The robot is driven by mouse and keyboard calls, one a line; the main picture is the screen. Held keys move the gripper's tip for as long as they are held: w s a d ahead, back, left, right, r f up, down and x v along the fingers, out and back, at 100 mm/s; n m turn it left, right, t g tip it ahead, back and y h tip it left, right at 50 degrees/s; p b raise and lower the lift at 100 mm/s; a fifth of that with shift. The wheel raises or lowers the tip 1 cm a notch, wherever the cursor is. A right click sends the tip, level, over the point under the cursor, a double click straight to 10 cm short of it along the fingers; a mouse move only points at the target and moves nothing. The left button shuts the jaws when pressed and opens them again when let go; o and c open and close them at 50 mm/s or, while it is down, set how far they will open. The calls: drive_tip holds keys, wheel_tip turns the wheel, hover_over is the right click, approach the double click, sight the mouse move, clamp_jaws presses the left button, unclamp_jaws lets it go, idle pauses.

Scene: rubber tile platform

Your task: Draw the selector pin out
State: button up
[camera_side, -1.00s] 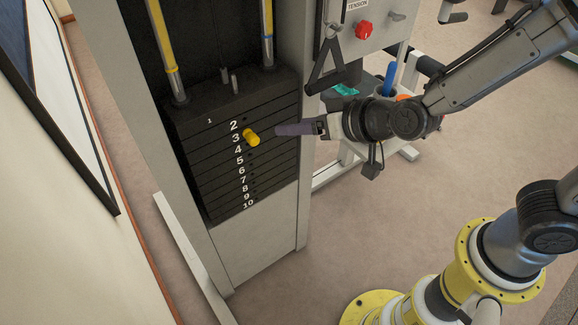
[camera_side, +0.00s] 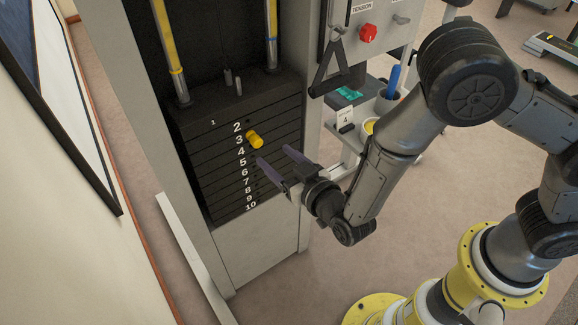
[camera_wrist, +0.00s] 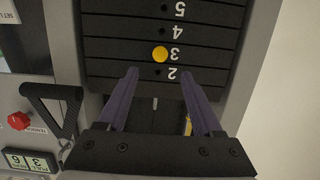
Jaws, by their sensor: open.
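The selector pin has a yellow knob (camera_side: 255,138) and sits in the weight stack (camera_side: 225,190) beside the number 3. Its knob also shows in the wrist view (camera_wrist: 160,54), where the numbers appear upside down. My gripper (camera_side: 274,155) is open and empty, with its two purple fingers pointing at the stack, just below and right of the knob. In the wrist view my gripper (camera_wrist: 158,70) has its fingertips apart on either side of the knob's line, and the knob shows beyond them. The pin's shaft is hidden in the stack.
Yellow-banded guide rods (camera_side: 271,35) rise above the stack. A grey frame upright (camera_side: 312,130) stands right of it, with a red tension knob (camera_side: 369,33) and a black handle (camera_side: 330,68) nearby. A blue-handled item (camera_side: 393,80) stands in a holder to the right.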

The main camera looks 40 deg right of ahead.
sight(259, 142)
drive_tip(key=w, duration=0.3)
drive_tip(key=w+f, duration=0.1)
drive_tip(key=w, duration=0.5)
drive_tip(key=shift+f, duration=0.35)
drive_tip(key=shift+s, duration=0.1)
clamp_jaws()
